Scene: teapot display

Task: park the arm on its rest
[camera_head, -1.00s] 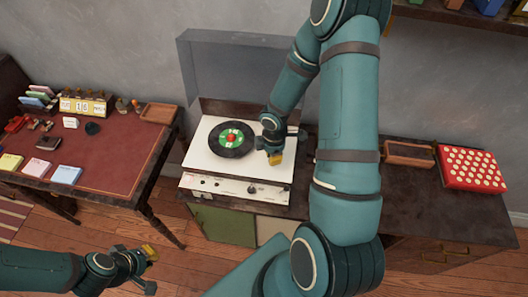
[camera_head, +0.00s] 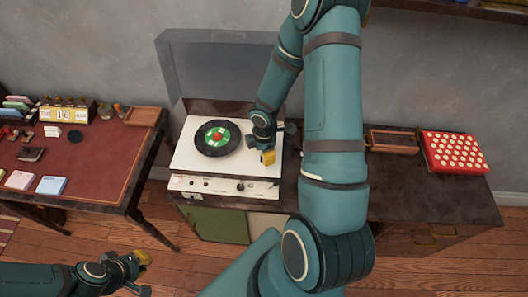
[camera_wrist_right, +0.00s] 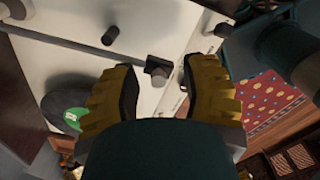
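The record player (camera_head: 190,160) has a white deck, with a black record with a green label (camera_head: 217,137) on its left part. My right gripper (camera_head: 267,157) is low over the deck, right of the record. In the right wrist view its yellow fingers (camera_wrist_right: 160,90) are apart. The dark tonearm (camera_wrist_right: 55,40) ends in a block (camera_wrist_right: 157,70) that appears between or just beyond the fingertips; I cannot tell if they touch. The arm's rest cannot be made out. My left gripper (camera_head: 143,258) is at lower left, away from the player; its finger gap is unclear.
A clear raised lid (camera_head: 215,65) stands behind the deck. A desk (camera_head: 105,165) with cards, a calendar and small items is on the left. A wooden tray (camera_head: 393,142) and a red dotted box (camera_head: 455,152) are on the right. Knobs line the player's front.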

